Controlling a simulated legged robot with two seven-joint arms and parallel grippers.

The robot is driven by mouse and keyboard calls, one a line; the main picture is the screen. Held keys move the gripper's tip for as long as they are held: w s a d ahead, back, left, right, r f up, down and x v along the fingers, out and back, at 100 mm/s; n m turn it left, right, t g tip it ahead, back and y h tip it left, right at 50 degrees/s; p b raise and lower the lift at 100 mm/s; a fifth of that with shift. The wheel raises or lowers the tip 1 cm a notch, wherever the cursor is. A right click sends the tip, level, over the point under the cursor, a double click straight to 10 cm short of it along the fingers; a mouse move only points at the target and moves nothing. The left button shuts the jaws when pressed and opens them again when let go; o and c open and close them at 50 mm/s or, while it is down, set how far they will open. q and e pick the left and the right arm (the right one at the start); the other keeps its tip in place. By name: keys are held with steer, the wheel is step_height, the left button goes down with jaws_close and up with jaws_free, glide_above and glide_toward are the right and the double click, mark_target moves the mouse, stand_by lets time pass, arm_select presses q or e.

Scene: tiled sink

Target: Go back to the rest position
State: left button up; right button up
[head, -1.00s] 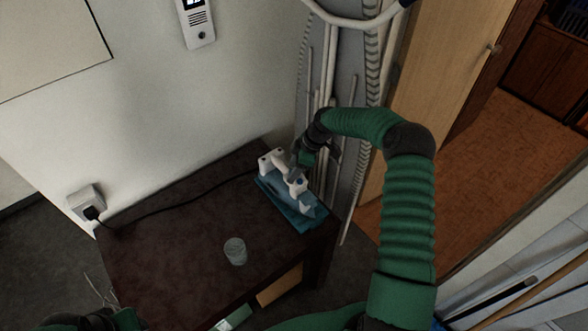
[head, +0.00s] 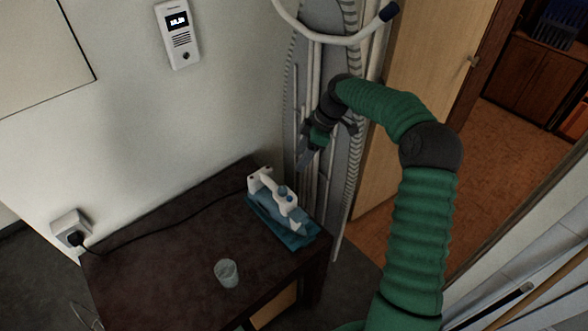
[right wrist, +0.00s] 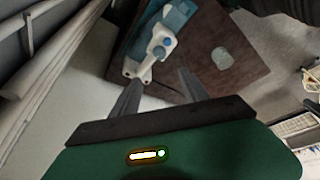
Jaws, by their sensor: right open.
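My right gripper (head: 308,158) is open and empty in the head view, raised above and behind the iron. Its two fingers also show apart in the right wrist view (right wrist: 158,88). A white and blue iron (head: 283,208) rests on the dark table (head: 170,250) near its right end, apart from the gripper. The iron also shows beyond the fingers in the right wrist view (right wrist: 155,45). My left gripper is not in view.
A black cord runs from the iron to a wall socket (head: 70,230). A folded ironing board (head: 325,70) leans behind the table, close to my right gripper. A wooden door (head: 420,80) stands at the right.

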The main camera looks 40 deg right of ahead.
steer(key=shift+d+r, duration=0.1)
steer(key=shift+r, duration=0.3)
steer(key=s+a+f+m+g+h, duration=0.1)
steer(key=s+a+f+m+h, duration=0.2)
steer(key=a, duration=1)
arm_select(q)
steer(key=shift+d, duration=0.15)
arm_select(e)
steer(key=s+a+f+m, duration=0.1)
steer(key=s+a+m, duration=0.2)
steer(key=s, duration=0.6)
steer(key=s+a+f+m, duration=0.2)
steer(key=s+a+m, duration=0.2)
steer(key=s+a, duration=0.2)
steer(key=shift+s+m+t+h, duration=0.3)
steer(key=shift+s+t, duration=0.1)
steer(key=shift+s, duration=0.95)
